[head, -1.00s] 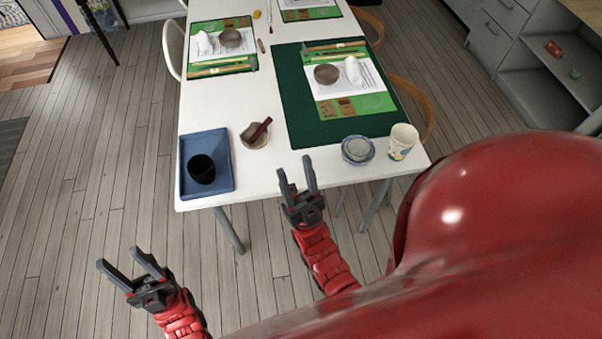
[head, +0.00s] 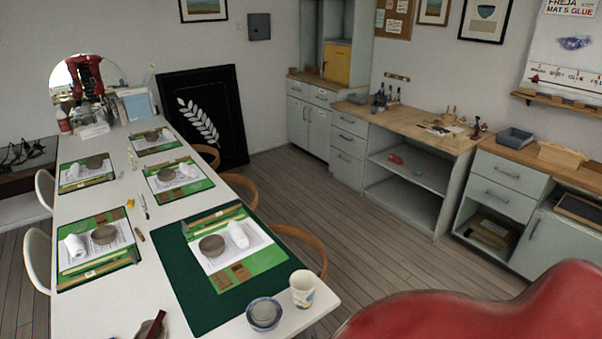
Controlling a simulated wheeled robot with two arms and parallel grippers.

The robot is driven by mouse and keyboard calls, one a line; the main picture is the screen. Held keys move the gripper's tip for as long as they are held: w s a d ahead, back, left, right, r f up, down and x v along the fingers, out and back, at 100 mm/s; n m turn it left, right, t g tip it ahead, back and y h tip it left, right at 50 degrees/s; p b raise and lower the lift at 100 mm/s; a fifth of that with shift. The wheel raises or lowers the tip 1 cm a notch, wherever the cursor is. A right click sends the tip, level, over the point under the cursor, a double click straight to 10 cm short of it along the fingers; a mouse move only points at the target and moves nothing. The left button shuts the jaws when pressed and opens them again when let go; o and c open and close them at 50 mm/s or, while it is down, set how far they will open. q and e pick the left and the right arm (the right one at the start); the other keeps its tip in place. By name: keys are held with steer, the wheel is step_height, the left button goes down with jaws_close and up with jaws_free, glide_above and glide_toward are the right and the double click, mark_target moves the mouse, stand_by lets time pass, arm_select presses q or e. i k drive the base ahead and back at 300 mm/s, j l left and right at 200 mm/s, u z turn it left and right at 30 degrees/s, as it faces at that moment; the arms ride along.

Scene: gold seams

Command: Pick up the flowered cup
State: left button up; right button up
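A pale cup (head: 302,288) with coloured marks low on its side stands upright near the front right corner of the white table (head: 95,305). Its pattern is too small to make out as flowers. A blue-and-white bowl (head: 264,314) with something greyish in it is just left of the cup. Neither of my grippers shows in the head view now, so what they hold cannot be seen.
A dark green mat (head: 180,283) with a work setting lies behind the cup. Other settings line the table. Wooden chairs (head: 300,245) stand along its right side. Grey cabinets (head: 335,145) line the wall, with open floor (head: 375,240) between.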

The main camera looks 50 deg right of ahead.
mark_target(304, 282)
steer(key=k+z, duration=0.15)
steer(key=z, duration=1.35)
